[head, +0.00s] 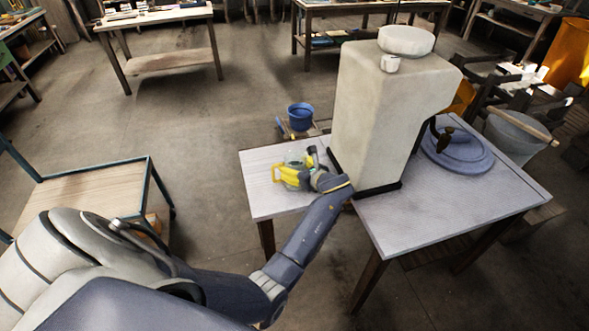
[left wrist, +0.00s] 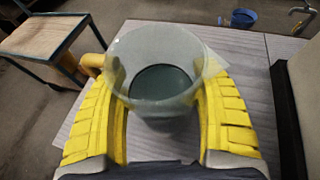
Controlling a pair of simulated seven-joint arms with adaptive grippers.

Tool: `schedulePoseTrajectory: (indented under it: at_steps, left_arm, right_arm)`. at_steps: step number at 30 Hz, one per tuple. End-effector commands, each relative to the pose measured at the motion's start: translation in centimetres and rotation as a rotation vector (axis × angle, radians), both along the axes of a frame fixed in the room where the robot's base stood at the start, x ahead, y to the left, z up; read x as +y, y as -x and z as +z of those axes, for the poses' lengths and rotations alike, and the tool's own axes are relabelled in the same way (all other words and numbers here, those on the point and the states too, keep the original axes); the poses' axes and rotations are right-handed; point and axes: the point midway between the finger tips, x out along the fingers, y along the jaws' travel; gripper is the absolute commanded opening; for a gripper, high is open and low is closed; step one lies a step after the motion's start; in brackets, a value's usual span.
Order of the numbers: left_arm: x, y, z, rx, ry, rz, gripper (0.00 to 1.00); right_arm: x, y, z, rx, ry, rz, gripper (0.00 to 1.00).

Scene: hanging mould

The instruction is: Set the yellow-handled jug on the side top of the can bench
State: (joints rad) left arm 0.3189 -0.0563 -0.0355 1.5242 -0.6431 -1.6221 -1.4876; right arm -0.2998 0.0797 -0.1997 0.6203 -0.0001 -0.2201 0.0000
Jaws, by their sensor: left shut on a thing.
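The clear jug (head: 294,158) with its yellow handle (head: 275,172) is at the left end of the can bench, over the pale side top (head: 262,200). My left gripper (head: 296,174) reaches in from the front right and is shut on the jug. In the left wrist view, the jug (left wrist: 160,75) stands between the two yellow fingers (left wrist: 160,110), roughly upright, with the side top (left wrist: 245,55) below and around it. I cannot tell whether its base touches the top. Part of the handle (left wrist: 92,61) shows beyond the left finger. My right gripper is not in view.
A tall cream machine (head: 375,110) stands on the bench just right of the gripper. A round blue lid (head: 460,158) lies on the right part. A blue bucket (head: 301,117) is behind the side top. A wooden-topped table (head: 85,190) stands to the left.

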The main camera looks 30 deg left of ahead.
Motion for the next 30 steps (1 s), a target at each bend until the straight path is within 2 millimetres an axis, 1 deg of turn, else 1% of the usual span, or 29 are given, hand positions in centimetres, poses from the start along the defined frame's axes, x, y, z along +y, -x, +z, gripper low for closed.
schedulePoseTrajectory:
  at_steps: [1, 3, 15, 16, 21, 22, 30]
  left_arm:
    - [0.02, -0.01, -0.46, 0.001, -0.003, -0.001, 0.21]
    - [0.0, 0.0, -0.75, -0.001, -0.002, 0.0, 0.21]
    - [0.0, 0.0, -1.08, -0.001, -0.002, 0.0, 0.21]
    - [-0.02, 0.03, -1.16, 0.001, -0.001, 0.001, 0.69]
    - [-0.02, 0.03, -1.14, 0.0, 0.0, 0.0, 0.89]
    - [-0.02, 0.03, -1.14, 0.0, 0.0, 0.0, 0.91]
    - [-0.02, 0.0, -0.94, -0.001, -0.001, 0.0, 0.91]
  right_arm:
    - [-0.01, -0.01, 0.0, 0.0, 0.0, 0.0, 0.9]
    - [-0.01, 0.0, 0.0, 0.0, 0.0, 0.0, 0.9]
    - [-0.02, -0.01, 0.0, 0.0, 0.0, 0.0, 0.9]
    - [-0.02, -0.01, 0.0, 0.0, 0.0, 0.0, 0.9]
    - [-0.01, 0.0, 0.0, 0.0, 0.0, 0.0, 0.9]
    - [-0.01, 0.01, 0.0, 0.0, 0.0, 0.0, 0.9]
    - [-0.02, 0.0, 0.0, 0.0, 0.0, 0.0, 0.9]
